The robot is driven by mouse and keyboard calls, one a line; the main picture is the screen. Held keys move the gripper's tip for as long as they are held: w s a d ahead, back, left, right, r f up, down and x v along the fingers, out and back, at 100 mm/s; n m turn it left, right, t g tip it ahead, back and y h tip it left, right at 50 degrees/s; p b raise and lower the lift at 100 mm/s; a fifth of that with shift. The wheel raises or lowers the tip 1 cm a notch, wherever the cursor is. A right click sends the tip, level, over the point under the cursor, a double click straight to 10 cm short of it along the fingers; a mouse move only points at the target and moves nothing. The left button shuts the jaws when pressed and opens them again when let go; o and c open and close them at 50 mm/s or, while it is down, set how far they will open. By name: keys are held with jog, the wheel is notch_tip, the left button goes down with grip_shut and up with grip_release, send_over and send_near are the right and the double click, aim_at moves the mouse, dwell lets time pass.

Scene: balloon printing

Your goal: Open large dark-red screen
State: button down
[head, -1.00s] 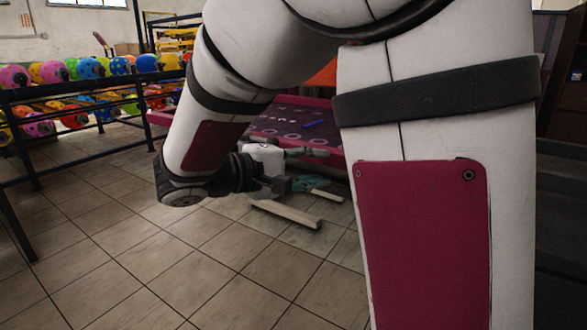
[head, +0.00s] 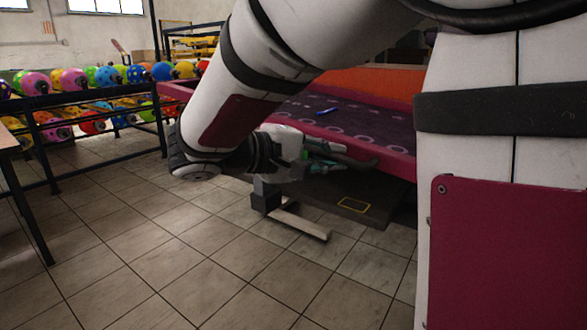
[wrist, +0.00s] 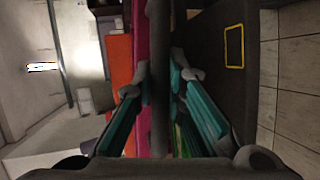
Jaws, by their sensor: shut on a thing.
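The large screen has a dark-red frame (head: 395,163) and a dark purple mesh with pale printed rings. It slants beyond my arm in the head view, and its red edge (wrist: 141,40) runs up the wrist view. A dark grey bar handle (wrist: 160,35) runs along that edge. My gripper (wrist: 160,85) has its teal-lined fingers on either side of the bar and is shut on it. In the head view my gripper (head: 318,152) is at the screen's near edge, where my wrist partly hides the grip.
A dark board with a yellow rectangle (head: 355,204) lies below the screen's edge. Tiled floor in front is clear.

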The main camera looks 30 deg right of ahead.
jog(key=s+d+r+m+t+y+p, duration=0.1)
jog(key=s+r+p, duration=0.25)
jog(key=r, duration=0.55)
jog(key=s+d+r+m+p, duration=0.15)
jog(key=r+p, duration=0.35)
jog(key=r, duration=0.5)
jog(key=s+d+r+m+t+y+p, duration=0.1)
jog(key=s+r+p, duration=0.35)
jog(key=r, duration=0.45)
jog(key=s+d+r+m+p, duration=0.1)
jog(key=s+d+r+p, duration=0.2)
jog(key=s+r+p, duration=0.2)
jog(key=s+d+r+m+t+p, duration=0.1)
jog(key=s+d+r+p, duration=0.3)
jog(key=s+r, duration=0.6)
notch_tip(320, 180, up, 4)
jog(key=shift+s+r+m+t+y+p, duration=0.2)
jog(key=shift+s+m+t+y+p, duration=0.1)
jog(key=shift+s+m+y+p, duration=0.15)
jog(key=shift+w, duration=0.1)
jog(key=c, duration=1.6)
grip_release()
jog(key=shift+a, duration=0.1)
jog(key=v, duration=1.2)
